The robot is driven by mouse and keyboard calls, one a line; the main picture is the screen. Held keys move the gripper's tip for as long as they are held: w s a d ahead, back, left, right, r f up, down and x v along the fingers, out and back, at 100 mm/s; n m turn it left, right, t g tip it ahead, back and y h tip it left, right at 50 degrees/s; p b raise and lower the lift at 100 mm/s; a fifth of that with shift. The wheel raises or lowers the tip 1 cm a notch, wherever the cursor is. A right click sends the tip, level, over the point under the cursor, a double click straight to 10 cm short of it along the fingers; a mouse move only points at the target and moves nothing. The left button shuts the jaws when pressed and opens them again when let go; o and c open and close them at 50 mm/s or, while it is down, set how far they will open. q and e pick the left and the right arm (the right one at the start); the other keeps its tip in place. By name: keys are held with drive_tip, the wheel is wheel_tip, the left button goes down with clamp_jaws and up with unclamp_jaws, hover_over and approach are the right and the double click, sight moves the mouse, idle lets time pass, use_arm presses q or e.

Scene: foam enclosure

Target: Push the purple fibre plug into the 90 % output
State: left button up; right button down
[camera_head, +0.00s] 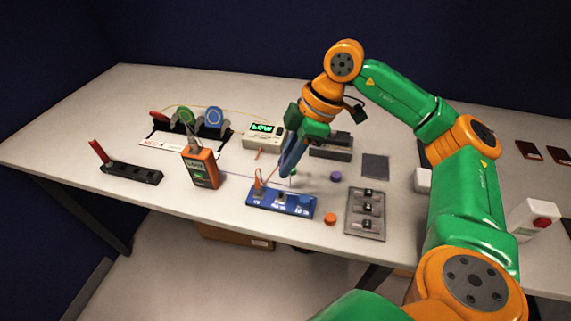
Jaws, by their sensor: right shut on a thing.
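My right gripper (286,172) points down over the back edge of a blue box (267,202) with several fittings on top. Its fingers are shut at the end of a thin purple fibre (240,177), so it holds the purple plug, which the fingers mostly hide. The tips appear just behind and above the box's middle fitting (281,195); I cannot tell whether the plug touches it. An orange plug (259,186) stands upright at the box's left end. The white labels on the box are too small to read. My left gripper is out of view.
An orange handheld meter (202,168) stands left of the box. A grey plate with switches (366,213) lies to the right. An orange cap (330,219) and a purple cap (336,176) lie nearby. A display unit (263,135) and fibre reels (213,118) stand behind.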

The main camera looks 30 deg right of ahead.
drive_tip(key=shift+d+f, duration=0.1)
drive_tip(key=shift+d, duration=0.05)
drive_tip(key=shift+w+a, duration=0.55)
drive_tip(key=shift+s+d+p, duration=0.1)
drive_tip(key=shift+p, duration=0.2)
wheel_tip(320, 180, down, 5)
drive_tip(key=b, duration=0.4)
drive_tip(key=shift+f, duration=0.1)
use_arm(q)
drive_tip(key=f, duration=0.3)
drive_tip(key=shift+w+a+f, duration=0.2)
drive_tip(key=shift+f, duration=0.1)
use_arm(e)
drive_tip(key=shift+d, duration=0.1)
drive_tip(key=shift+s, duration=0.1)
drive_tip(key=shift+m, duration=0.7)
